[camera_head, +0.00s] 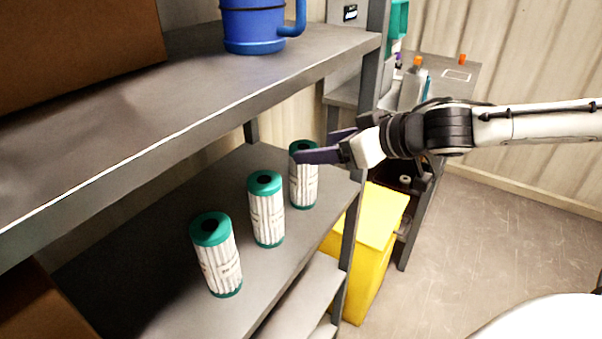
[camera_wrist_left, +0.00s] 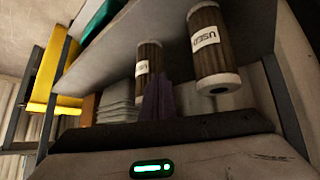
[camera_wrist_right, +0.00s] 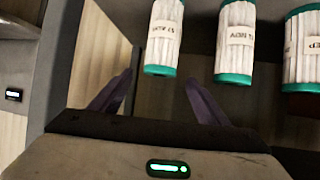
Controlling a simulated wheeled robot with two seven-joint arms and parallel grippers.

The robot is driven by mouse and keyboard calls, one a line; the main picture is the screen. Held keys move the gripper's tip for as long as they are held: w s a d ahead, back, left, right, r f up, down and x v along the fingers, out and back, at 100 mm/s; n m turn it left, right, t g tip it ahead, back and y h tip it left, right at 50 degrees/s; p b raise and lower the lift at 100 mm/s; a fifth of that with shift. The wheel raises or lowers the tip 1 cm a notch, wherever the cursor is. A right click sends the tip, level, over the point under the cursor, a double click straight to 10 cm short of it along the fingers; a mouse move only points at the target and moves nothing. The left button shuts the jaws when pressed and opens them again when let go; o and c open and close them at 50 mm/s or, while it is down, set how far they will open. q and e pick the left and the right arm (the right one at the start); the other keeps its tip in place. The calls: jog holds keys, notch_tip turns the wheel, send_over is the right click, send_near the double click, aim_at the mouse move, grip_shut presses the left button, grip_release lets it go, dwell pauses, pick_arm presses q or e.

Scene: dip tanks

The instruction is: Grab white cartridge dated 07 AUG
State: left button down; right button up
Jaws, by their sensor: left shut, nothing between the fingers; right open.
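Three white pleated cartridges with green end caps stand upright in a row on the middle shelf: a near one (camera_head: 218,262), a middle one (camera_head: 267,215) and a far one (camera_head: 304,185). Their date labels are too small or blurred to read surely. My right gripper (camera_head: 318,146) is open at the top of the far cartridge, with one finger partly covering it. In the right wrist view the leftmost cartridge (camera_wrist_right: 162,38) is ahead, between the open fingers (camera_wrist_right: 158,85) in the picture; contact cannot be told.
The upper shelf (camera_head: 190,75) overhangs the row and carries a blue jug (camera_head: 253,25) and a cardboard box (camera_head: 70,45). A grey post (camera_head: 351,230) stands right of the cartridges. A yellow bin (camera_head: 372,240) is beyond it. Dark cartridges (camera_wrist_left: 208,50) labelled USED show in the left wrist view.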

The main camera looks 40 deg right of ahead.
aim_at(306, 148)
jog(key=shift+f+b+x, duration=0.25)
jog(key=shift+b+x, duration=0.9)
jog(key=shift+x, duration=0.65)
jog(key=shift+w+f+b, duration=0.3)
jog(key=shift+w+b, duration=0.2)
jog(key=shift+w+a+f+b, duration=0.15)
jog(key=shift+w+a+b, duration=0.15)
jog(key=shift+w, duration=0.35)
jog(key=c, duration=1.6)
